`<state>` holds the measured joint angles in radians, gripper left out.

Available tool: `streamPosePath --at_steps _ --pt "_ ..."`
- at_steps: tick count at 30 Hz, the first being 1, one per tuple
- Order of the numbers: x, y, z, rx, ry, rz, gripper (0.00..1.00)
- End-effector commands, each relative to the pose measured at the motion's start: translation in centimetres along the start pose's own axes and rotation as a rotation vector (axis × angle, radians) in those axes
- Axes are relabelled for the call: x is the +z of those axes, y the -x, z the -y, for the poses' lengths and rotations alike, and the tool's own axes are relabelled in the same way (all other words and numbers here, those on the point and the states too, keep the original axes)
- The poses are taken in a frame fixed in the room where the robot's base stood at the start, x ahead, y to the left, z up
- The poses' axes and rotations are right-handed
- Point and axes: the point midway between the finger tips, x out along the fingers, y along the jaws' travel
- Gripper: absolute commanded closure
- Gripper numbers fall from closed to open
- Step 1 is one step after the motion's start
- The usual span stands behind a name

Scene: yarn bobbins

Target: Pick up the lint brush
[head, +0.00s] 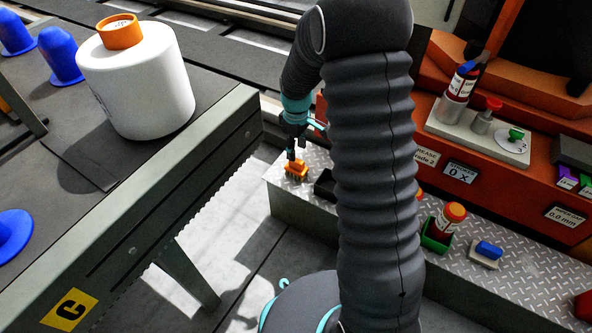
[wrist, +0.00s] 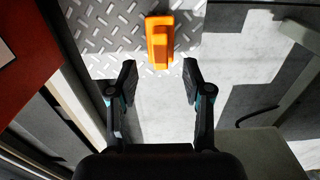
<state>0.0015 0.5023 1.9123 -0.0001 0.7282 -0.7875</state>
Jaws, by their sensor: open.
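An orange block-shaped thing, which looks like the lint brush (head: 297,170), lies on the metal tread-plate ledge near its left end in the head view. In the wrist view the orange lint brush (wrist: 160,40) lies close to the plate's edge, ahead of the fingertips and roughly centred between them. My gripper (wrist: 160,76) is open, with nothing between its two dark fingers. In the head view my gripper (head: 291,150) is just above and behind the brush, pointing down. I cannot tell the exact height gap. The brush's bristles are not clearly visible.
A dark box (head: 325,186) stands right of the brush, partly behind my arm. A green bin with a red bottle (head: 446,219) and a blue item on a pad (head: 487,251) sit further along the ledge (head: 530,265). A table with a white bobbin (head: 137,80) is at left.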

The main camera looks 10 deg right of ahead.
Motion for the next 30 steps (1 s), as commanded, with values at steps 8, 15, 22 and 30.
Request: streamPosePath --at_steps 8,15,22,30 --pt "0.0 -1.5 0.0 0.000 0.000 0.000 0.50" --pt "0.1 -4.8 0.1 -0.001 -0.001 0.001 0.50" --pt "0.0 -5.9 0.0 0.001 -0.001 -0.001 0.50" --pt "0.0 -5.9 0.0 0.001 -0.001 -0.001 0.88"
